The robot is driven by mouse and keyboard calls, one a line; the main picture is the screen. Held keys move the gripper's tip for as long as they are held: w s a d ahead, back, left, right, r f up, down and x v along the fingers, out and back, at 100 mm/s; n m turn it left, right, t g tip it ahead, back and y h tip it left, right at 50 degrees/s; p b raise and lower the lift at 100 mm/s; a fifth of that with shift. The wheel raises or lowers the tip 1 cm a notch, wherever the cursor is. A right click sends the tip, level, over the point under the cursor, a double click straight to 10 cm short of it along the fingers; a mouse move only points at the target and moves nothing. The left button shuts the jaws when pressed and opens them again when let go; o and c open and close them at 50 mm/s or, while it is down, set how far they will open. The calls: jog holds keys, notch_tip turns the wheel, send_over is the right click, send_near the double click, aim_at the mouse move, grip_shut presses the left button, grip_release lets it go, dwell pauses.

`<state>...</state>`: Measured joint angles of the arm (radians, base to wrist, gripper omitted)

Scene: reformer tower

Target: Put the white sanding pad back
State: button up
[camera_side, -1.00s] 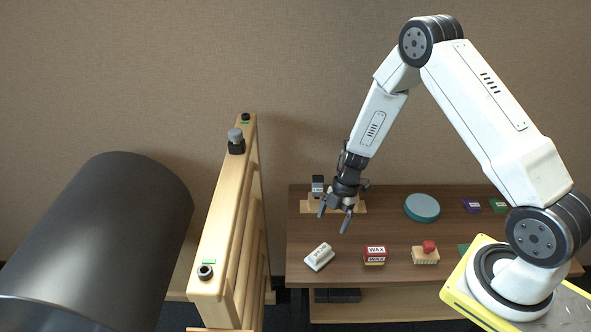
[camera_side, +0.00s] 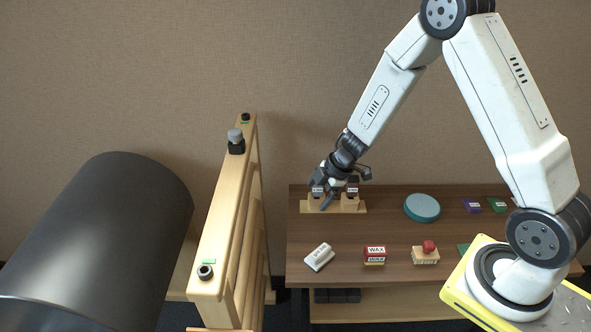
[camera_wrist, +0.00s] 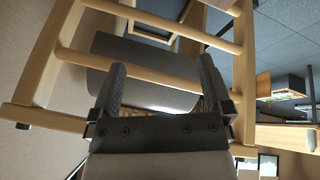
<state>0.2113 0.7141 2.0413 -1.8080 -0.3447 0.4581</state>
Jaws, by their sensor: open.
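The white sanding pad appears to be the white block (camera_side: 319,257) with lettering on it, lying at an angle near the front left of the brown table. My gripper (camera_side: 319,196) is open and empty. In the side view it is above and behind the white block, clear of it, in front of a light wooden stand (camera_side: 358,209) with two dark labelled blocks. In the wrist view my open fingers (camera_wrist: 163,90) have nothing between them, and I cannot make out the white block there.
On the brown table (camera_side: 300,225) are a red and white WAX block (camera_side: 375,255), a wooden block with a red knob (camera_side: 426,254) and a teal disc (camera_side: 422,208). Left stands a wooden frame (camera_side: 222,225), beside a large dark cylinder (camera_side: 100,230). Both show in the wrist view.

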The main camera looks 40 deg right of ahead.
jog(key=s+r+m+t+h, duration=0.1)
jog(key=s+r+m+h, duration=0.3)
jog(key=r+m, duration=0.4)
jog(key=s+a+r+m+g, duration=0.1)
jog(key=s+r+m, duration=0.1)
jog(key=s, duration=0.3)
jog(key=s+a+r+m+g, duration=0.1)
jog(key=s+a+r+m, duration=0.1)
jog(key=s, duration=0.4)
jog(key=shift+s+a+m+g+y, duration=0.2)
jog(key=shift+s+m+g+y, duration=0.15)
jog(key=shift+m, duration=0.55)
